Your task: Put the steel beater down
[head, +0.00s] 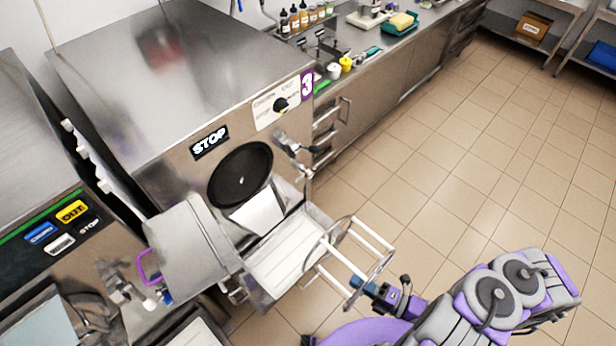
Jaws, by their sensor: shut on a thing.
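The steel beater (372,237), an open frame of pale bars and curved ends, is in the head view at the lower middle. My gripper (358,283) is shut on its near right end. The beater is tilted in front of the batch freezer (165,130) marked 3 and STOP, beside the right edge of its pale outlet tray (285,250). In the picture its left end overlaps the tray edge; I cannot tell whether they touch. The freezer's round opening (240,174) looks dark. The gripper's fingertips are small and partly hidden by the beater.
The freezer's steel door (190,250) hangs open at the left of the opening. Another machine with coloured buttons (60,225) stands at left. A steel counter (400,50) holds bottles, a yellow sponge (402,20) and small tools. The tiled floor (480,170) at right is clear.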

